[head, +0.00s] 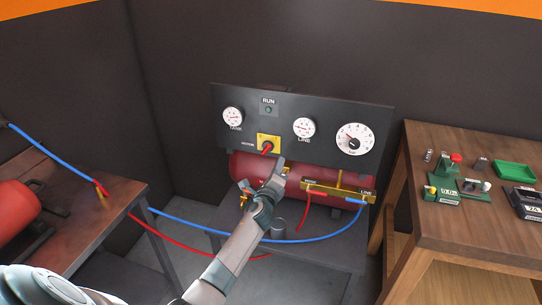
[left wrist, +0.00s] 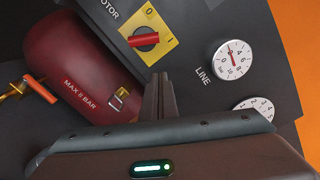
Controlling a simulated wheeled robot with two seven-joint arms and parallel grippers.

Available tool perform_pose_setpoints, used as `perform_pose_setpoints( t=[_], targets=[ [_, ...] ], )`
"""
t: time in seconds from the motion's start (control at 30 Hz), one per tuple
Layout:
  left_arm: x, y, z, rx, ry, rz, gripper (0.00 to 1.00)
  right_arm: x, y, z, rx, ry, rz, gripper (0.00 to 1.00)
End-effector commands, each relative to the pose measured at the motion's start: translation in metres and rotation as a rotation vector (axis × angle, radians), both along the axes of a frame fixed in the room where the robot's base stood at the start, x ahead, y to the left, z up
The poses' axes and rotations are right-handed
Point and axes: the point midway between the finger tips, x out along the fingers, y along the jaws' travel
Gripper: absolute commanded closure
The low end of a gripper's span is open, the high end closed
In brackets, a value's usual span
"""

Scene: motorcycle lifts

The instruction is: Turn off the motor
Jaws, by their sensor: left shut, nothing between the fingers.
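The motor switch is a red knob (head: 267,148) on a yellow plate (head: 262,138), below the RUN label on the dark panel. In the left wrist view the red knob (left wrist: 144,40) sits on the yellow plate (left wrist: 160,53) marked 0 and 1, its bar lying roughly toward the 1. My left gripper (head: 279,163) is shut and empty, just below and right of the knob in the head view. In the left wrist view its closed fingertips (left wrist: 160,77) are below the knob, with a visible gap. My right gripper is not in view.
A red tank (head: 240,163) and brass manifold (head: 338,191) sit below, with blue and red hoses. Wooden workbench (head: 440,145) at right holds small parts; another table (head: 130,190) stands left.

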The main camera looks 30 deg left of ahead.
Motion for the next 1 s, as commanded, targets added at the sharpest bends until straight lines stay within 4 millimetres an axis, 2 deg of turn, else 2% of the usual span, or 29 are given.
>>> perform_pose_setpoints(
  t=[0.07, 0.13, 0.4, 1.0],
  targets=[
    [0.011, 0.004, 0.002, -0.002, 0.001, 0.001, 1.00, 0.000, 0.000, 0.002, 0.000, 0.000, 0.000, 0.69],
    [0.008, 0.015, 0.012, 0.001, 0.001, 0.001, 1.00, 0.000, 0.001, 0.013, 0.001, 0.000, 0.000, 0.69],
    [0.007, 0.035, 0.020, -0.001, 0.001, 0.000, 1.00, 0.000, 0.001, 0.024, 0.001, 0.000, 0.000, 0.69],
    [0.007, 0.037, 0.020, -0.015, -0.003, 0.000, 1.00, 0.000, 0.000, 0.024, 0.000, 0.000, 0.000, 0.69]
  ],
)
